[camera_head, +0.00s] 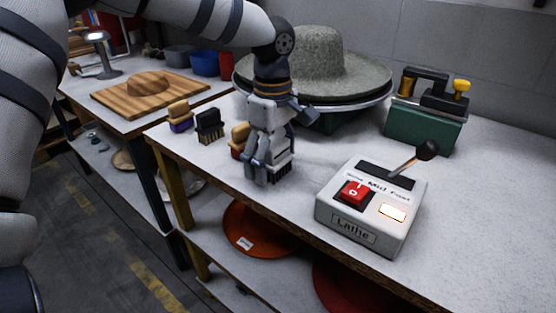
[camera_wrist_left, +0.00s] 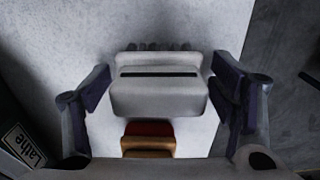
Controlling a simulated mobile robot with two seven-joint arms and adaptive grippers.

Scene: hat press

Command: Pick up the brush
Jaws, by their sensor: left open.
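My left gripper (camera_head: 266,176) points down over the front part of the workbench. It is open, with one finger on each side of a pale grey brush (camera_wrist_left: 160,95) in the left wrist view. This brush has a dark slot across its top and bristles showing at its far edge. In the head view the brush (camera_head: 284,168) is largely hidden behind the fingers, with dark bristles low by the bench top. Gaps show between the brush and the fingers. A brush with an orange-brown and red body (camera_head: 240,138) stands just left of the gripper. My right gripper is not in view.
A black brush (camera_head: 208,126) and a yellow-and-purple brush (camera_head: 180,116) stand further left. The white Lathe control box (camera_head: 372,210) with a lever is right of the gripper. A grey felt hat (camera_head: 322,68) on a round plate stands behind. The bench's right front is clear.

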